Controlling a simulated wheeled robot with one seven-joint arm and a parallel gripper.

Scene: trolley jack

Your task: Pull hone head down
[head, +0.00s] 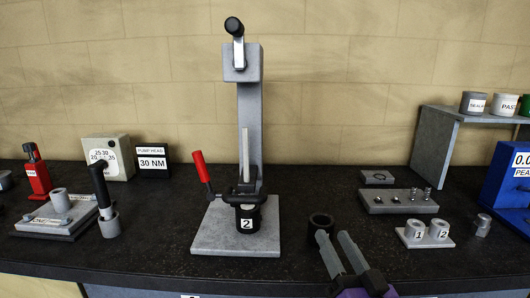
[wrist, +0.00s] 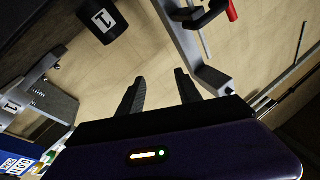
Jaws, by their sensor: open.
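The hone stand is a tall grey column (head: 250,115) on a grey base plate (head: 215,240). The hone head looks to be the grey block (head: 242,64) at its top, with a lever ending in a black grip (head: 234,27) pointing up. Low on the stand, a black clamp with a red handle (head: 202,166) is around a black cylinder marked 2 (head: 246,218). My gripper (head: 334,236) is open and empty, low and right of the stand, well below the grip. In the wrist view its fingers (wrist: 159,74) are apart with nothing between them; the black grip is not recognisable there.
A black cylinder (head: 321,222) stands close beside my fingers; one marked 1 (wrist: 103,20) shows in the wrist view. A grey block with pins (head: 398,201) and a grey shelf (head: 435,145) are to the right. A black-handled tool (head: 101,190) stands left.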

